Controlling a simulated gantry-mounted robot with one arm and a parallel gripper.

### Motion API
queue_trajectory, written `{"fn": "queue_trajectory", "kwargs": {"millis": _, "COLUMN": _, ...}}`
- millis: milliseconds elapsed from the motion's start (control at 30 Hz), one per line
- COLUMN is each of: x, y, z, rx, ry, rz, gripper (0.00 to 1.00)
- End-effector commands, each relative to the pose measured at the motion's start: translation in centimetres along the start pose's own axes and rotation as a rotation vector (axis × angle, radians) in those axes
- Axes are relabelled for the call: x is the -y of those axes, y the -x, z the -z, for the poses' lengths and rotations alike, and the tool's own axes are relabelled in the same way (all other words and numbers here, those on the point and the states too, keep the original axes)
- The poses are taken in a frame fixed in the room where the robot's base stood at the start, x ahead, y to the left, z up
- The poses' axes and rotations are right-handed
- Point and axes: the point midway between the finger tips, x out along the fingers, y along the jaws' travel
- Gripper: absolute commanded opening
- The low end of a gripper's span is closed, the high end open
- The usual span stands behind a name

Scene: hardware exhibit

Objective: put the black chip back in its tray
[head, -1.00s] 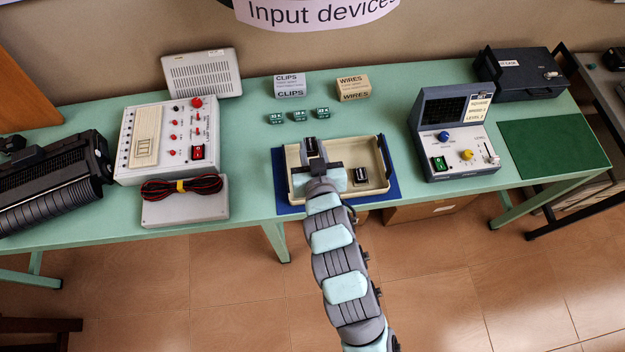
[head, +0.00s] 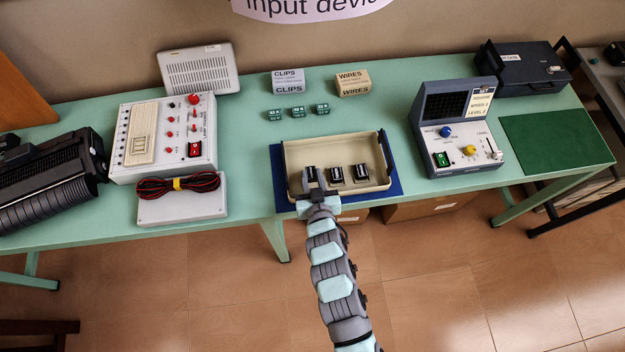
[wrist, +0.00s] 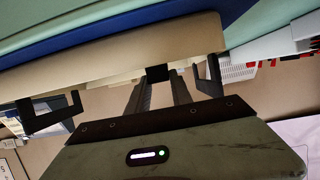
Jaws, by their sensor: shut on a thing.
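The cream tray (head: 375,147) lies on the table's front part, on a blue mat (head: 391,177). My gripper (head: 312,178) is at the tray's front left, shut on a black chip (head: 311,172). The chip is over or in the tray's left part, level with two other black chips in a row: a middle one (head: 336,174) and a right one (head: 361,172). I cannot tell whether the held chip touches the tray floor. In the wrist view, a dark piece (wrist: 157,73) shows between my fingertips, in front of the tray's tan wall (wrist: 110,62).
A grey control box with a screen (head: 456,130) stands right of the tray. A white panel with a red switch (head: 165,135) and coiled cable (head: 178,185) are at left. Small green blocks (head: 298,112) and labelled boxes (head: 352,83) stand behind. The tray's back half is clear.

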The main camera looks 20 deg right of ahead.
Motion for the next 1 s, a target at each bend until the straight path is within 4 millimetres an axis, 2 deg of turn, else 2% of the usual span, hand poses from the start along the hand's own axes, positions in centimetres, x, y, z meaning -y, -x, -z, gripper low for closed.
{"fn": "queue_trajectory", "kwargs": {"millis": 133, "x": -0.1, "y": -0.8, "z": -2.2, "rx": 0.008, "ry": 0.0, "rz": -0.002, "gripper": 0.0}}
{"fn": "queue_trajectory", "kwargs": {"millis": 400, "x": 0.0, "y": -0.9, "z": -2.3, "rx": 0.002, "ry": 0.001, "rz": -0.001, "gripper": 0.0}}
{"fn": "queue_trajectory", "kwargs": {"millis": 700, "x": -0.1, "y": -1.2, "z": -3.2, "rx": 0.005, "ry": 0.0, "rz": -0.001, "gripper": 0.0}}
{"fn": "queue_trajectory", "kwargs": {"millis": 733, "x": -0.1, "y": -1.2, "z": -3.1, "rx": 0.005, "ry": 0.0, "rz": -0.001, "gripper": 0.29}}
{"fn": "queue_trajectory", "kwargs": {"millis": 1000, "x": -0.1, "y": -1.2, "z": -3.4, "rx": 0.011, "ry": 0.0, "rz": -0.002, "gripper": 0.48}}
